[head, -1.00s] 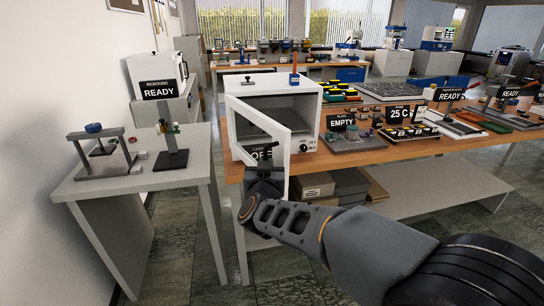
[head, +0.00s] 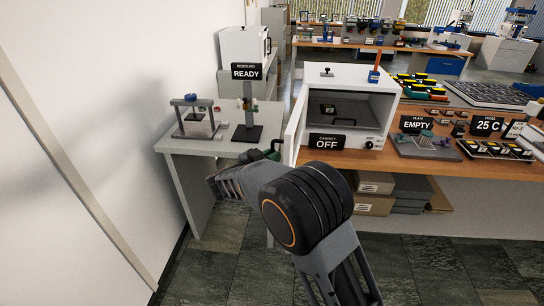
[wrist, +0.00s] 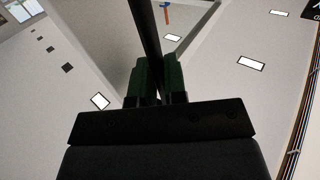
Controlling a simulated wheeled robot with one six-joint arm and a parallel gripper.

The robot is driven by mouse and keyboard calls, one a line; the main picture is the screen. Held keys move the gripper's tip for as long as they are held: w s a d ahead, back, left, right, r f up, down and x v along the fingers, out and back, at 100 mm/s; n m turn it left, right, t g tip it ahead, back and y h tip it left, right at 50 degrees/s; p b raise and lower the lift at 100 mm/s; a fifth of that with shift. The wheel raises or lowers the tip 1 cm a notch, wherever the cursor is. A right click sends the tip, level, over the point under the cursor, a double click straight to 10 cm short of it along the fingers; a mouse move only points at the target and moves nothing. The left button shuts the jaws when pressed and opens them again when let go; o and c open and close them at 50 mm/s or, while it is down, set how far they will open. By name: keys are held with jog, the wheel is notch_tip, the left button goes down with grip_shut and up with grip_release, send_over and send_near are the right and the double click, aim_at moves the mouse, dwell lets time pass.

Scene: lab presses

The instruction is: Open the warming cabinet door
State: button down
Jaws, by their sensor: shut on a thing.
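The white warming cabinet (head: 347,78) stands on the wooden bench, with a sign reading OFF at its front. Its door (head: 296,122) is swung wide open to the left, seen nearly edge-on, so the dark interior shows. My gripper (head: 277,148) is at the door's left side, partly hidden behind my arm in the head view. In the wrist view my gripper's green fingers (wrist: 158,85) are shut around the door's dark bar handle (wrist: 149,35).
A grey side table (head: 190,146) with a small test stand (head: 248,122) is left of the door. A sign reading EMPTY (head: 417,124) stands right of the cabinet. Cardboard boxes (head: 375,190) lie under the bench. The floor in front is clear.

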jog(key=shift+w+a+r, duration=0.1)
jog(key=shift+r, duration=0.15)
jog(key=c, duration=1.6)
grip_release()
jog(key=shift+o, duration=1)
jog(key=shift+w+d, duration=0.15)
jog(key=shift+d, duration=0.05)
jog(key=shift+o, duration=1)
jog(key=shift+a+f, duration=0.2)
jog(key=b+v, duration=0.1)
jog(key=v, duration=1.3)
jog(key=shift+b, duration=0.4)
